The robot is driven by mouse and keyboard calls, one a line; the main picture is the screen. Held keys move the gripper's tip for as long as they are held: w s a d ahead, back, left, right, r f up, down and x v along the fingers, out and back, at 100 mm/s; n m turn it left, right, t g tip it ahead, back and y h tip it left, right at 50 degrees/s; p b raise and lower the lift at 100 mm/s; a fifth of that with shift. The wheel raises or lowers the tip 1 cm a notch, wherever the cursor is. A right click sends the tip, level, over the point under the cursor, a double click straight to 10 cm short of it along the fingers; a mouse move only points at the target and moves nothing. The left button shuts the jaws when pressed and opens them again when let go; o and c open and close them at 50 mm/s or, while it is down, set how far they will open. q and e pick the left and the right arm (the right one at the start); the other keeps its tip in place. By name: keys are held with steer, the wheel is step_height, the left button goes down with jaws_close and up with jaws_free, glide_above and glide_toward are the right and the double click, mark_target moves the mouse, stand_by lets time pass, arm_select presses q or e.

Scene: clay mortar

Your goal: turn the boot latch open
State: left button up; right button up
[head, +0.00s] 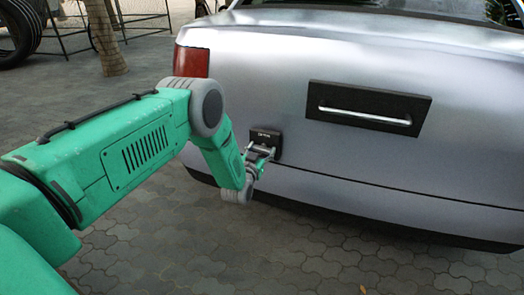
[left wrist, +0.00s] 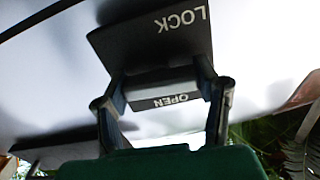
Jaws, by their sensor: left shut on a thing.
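The boot latch sits low on the silver car's rear, its black plate (head: 266,136) left of the wide handle panel in the head view. In the left wrist view the plate (left wrist: 150,38) carries the word LOCK, upside down. A dark latch block (left wrist: 160,84) is below it, with the word OPEN at its lower edge, also upside down. My left gripper (head: 262,153) reaches the latch from the left. In the left wrist view its fingers (left wrist: 165,92) are on both sides of the block, shut on it. The exact finger contact is partly hidden. My right gripper is out of view.
A black panel (head: 325,98) with a bar handle (head: 365,115) is on the boot to the right. A red tail light (head: 191,62) is above left of the latch. The bumper (head: 380,203) runs below. Paved ground (head: 200,250) in front is clear.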

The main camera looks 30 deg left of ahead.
arm_select(q)
steer(key=m, duration=0.4)
steer(key=shift+d, duration=0.1)
steer(key=m, duration=0.4)
steer(key=shift+f+m, duration=0.15)
steer(key=shift+m, duration=0.25)
steer(key=m+b, duration=0.1)
steer(key=m, duration=0.3)
steer(key=shift+d+f+b, duration=0.1)
steer(key=shift+b, duration=0.2)
steer(key=shift+f+m+b, duration=0.1)
steer(key=shift+m+b, duration=0.55)
steer(key=shift+m, duration=1.45)
steer(key=shift+s+d, duration=0.1)
steer(key=o, duration=1.2)
